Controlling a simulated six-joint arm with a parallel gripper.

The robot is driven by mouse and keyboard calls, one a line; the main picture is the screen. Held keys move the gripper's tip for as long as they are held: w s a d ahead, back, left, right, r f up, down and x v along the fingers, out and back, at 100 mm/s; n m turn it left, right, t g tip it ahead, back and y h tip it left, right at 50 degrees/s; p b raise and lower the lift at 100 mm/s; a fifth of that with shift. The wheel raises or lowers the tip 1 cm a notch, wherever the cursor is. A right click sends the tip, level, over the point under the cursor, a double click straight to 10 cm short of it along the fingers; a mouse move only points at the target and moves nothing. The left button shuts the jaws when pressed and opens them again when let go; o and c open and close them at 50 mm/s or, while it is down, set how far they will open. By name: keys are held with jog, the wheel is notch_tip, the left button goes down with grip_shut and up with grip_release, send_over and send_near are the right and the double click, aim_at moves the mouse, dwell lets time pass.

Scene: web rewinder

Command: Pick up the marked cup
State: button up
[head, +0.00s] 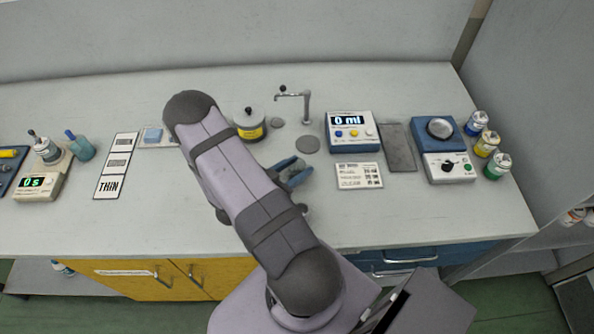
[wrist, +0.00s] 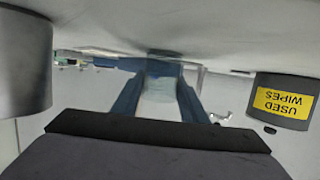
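My gripper (head: 295,174) is low over the middle of the counter, just in front of the tap, and partly hidden by my arm in the head view. In the wrist view, its two blue fingers (wrist: 161,98) stand apart. A pale, cup-like thing (wrist: 160,97) fills most of the gap between them, with a bluish part beyond it. I cannot tell whether the fingers touch it, or see a mark on it. A teal cup (head: 82,149) with a blue stick in it stands at the left of the counter.
A tap (head: 306,108), a "0 ml" device (head: 350,133) and a printed card (head: 359,176) are nearby. The front left counter is clear.

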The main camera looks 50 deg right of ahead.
jog(key=c, duration=0.4)
jog(key=shift+r, duration=0.1)
jog(key=shift+r+b, duration=0.45)
jog(key=shift+r, duration=4.45)
jog(key=s+d+f+m+g+b, duration=0.3)
jog(key=s+d+f+b, duration=0.15)
jog(key=d, duration=0.25)
jog(key=w+d+n+t, duration=0.1)
jog(key=w, duration=0.2)
jog(key=w+d+r+n+t, duration=0.1)
jog(key=w+d, duration=0.1)
jog(key=w, duration=0.1)
jog(key=w+d+n+t+b, duration=0.1)
jog(key=w, duration=0.3)
jog(key=shift+w+d+r, duration=0.1)
jog(key=shift+d+r, duration=0.3)
